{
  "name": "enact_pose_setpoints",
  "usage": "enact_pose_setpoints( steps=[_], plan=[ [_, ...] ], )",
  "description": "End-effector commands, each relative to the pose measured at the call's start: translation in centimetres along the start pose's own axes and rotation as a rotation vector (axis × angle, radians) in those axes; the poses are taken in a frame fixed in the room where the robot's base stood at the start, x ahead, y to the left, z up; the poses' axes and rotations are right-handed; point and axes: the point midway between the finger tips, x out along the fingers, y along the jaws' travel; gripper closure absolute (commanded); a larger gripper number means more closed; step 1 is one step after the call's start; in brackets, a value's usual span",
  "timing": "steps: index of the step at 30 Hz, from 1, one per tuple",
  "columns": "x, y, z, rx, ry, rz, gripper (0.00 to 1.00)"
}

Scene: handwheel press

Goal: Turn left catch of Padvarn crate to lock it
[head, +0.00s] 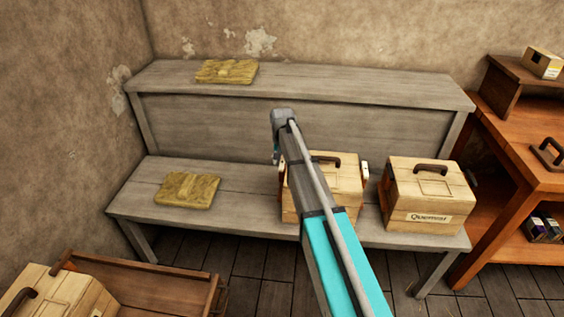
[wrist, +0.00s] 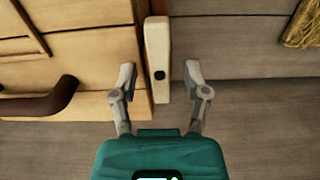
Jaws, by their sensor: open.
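The wooden crate (head: 345,190) stands on the lower bench, partly hidden by my arm; no name shows on it. It has a dark handle on top and a pale catch (head: 365,171) at its right side. The wrist view shows a crate (wrist: 90,75) at left with a pale, long catch (wrist: 157,40) along its side. The catch has a dark pivot and its length runs up and down in the picture. My gripper (wrist: 160,73) is open, one finger on each side of the catch, with gaps visible. In the head view my arm hides the fingers.
Another crate (head: 425,195), with a label, stands close at the right. Straw-coloured pads lie on the lower bench (head: 188,190) and upper shelf (head: 226,71). An orange shelf unit (head: 510,150) is at far right. A wooden tray (head: 165,285) is at lower left.

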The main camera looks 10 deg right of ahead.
Motion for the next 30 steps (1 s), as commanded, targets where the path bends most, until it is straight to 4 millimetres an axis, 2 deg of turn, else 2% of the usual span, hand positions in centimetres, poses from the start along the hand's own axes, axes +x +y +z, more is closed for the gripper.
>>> enact_pose_setpoints(
  steps=[2,9,12,23,30],
  plan=[
    [-0.01,0.02,-0.01,0.0,0.0,0.0,0.4],
    [-0.01,0.04,-0.01,0.001,0.0,0.0,0.85],
    [0.0,0.05,-0.02,0.001,0.0,0.0,1.0],
    [0.0,0.07,-0.02,-0.014,0.0,0.0,1.0],
    [0.0,0.09,-0.03,-0.091,0.0,0.0,1.0]
  ],
)
